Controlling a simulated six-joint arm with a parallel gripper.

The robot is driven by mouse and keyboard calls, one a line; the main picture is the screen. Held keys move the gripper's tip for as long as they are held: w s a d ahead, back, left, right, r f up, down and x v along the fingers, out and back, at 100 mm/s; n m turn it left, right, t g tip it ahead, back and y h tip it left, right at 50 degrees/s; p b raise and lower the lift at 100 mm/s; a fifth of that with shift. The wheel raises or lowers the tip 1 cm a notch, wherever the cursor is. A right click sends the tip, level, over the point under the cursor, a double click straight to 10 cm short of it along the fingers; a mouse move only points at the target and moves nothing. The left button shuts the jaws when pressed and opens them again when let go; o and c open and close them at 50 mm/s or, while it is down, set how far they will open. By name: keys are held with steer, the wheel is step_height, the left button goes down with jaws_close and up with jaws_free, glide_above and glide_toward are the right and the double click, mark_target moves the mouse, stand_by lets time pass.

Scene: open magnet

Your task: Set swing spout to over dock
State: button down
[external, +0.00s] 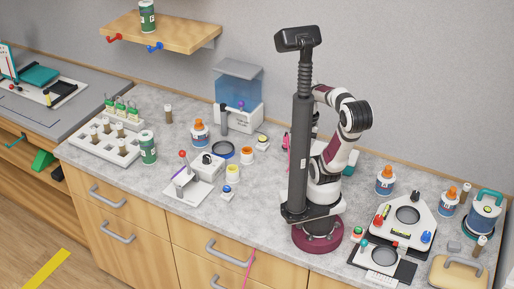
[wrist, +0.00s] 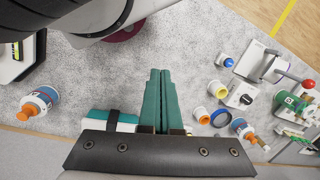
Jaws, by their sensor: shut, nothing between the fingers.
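In the external view, a white dispenser (external: 238,117) with a blue tank stands at the back of the counter, with a dark grey upright cylinder at its left side. A white plate with a red-knobbed grey arm (external: 184,172) sits nearer the front; it also shows in the wrist view (wrist: 262,65). I cannot tell for certain which of these bears the swing spout, and no dock can be picked out surely. My gripper (wrist: 160,72) has its teal fingers together, empty, above bare counter, apart from both fixtures. In the external view my arm hides it.
A white box with a black knob (wrist: 241,95), a yellow cup (wrist: 218,90), an orange cup (wrist: 200,115) and a dark-blue ring (wrist: 221,118) stand between. An orange-capped bottle (wrist: 40,103) is on the left. Bare counter lies around the fingers.

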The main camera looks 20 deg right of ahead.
steer(key=w+a+r+n+t+y, duration=0.1)
steer(key=w+a+y, duration=0.2)
steer(key=w+y, duration=0.5)
steer(key=w+a+n+t+y, duration=0.1)
steer(key=w+a+y, duration=0.25)
steer(key=w, duration=0.85)
steer(key=w+d+f+m+t, duration=0.1)
steer(key=w+d+f+t, duration=0.2)
steer(key=w+d+t, duration=0.2)
steer(key=w+d+f+m+t, duration=0.1)
steer(key=w+d+f+t, duration=0.3)
steer(key=w, duration=0.7)
steer(key=shift+d+m+t, duration=0.4)
steer(key=shift+d+t, duration=0.1)
steer(key=shift+d, duration=0.75)
steer(key=shift+w+h, duration=0.1)
steer(key=shift+h, duration=0.15)
steer(key=x, duration=1)
steer(key=shift+a, duration=0.15)
